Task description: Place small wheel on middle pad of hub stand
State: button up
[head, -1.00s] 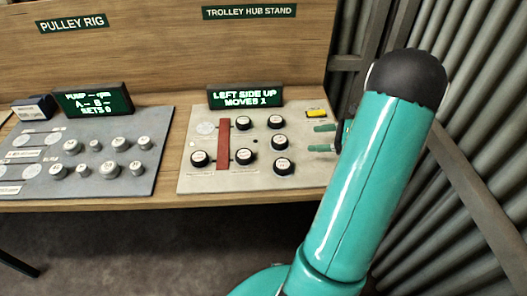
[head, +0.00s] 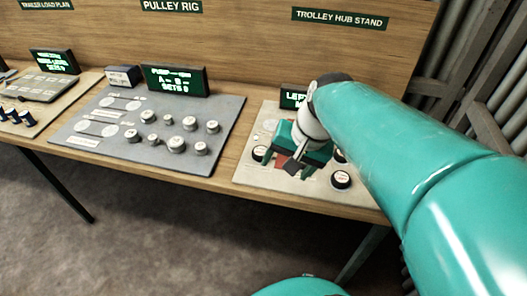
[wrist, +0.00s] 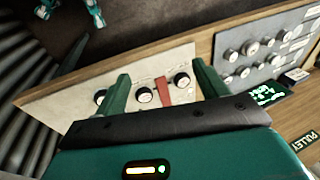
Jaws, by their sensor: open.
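The hub stand is a beige board (head: 248,172) with a red bar (head: 281,160); both also show in the wrist view, the board (wrist: 62,104) and the bar (wrist: 163,91). Black wheels with white caps sit on it: one at the left (head: 259,153), one at the front right (head: 340,180). The wrist view shows three, including one (wrist: 182,79) right of the bar. I cannot tell which is the small wheel. My gripper and arm hide the middle pad and other wheels.
The stand's screen (head: 291,98) is partly hidden by my arm. The pulley rig board (head: 75,140) with several grey knobs lies to the left. A wooden back panel (head: 250,40) rises behind, and a corrugated wall (head: 470,60) stands at the right.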

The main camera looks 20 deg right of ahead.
jog(key=s+a+r+n+t+h, duration=0.2)
jog(key=s+a+r+n, duration=0.1)
jog(key=n, duration=0.3)
jog(key=shift+s+a+n+t, duration=0.4)
jog(key=shift+s+a, duration=0.1)
jog(key=shift+a, duration=0.3)
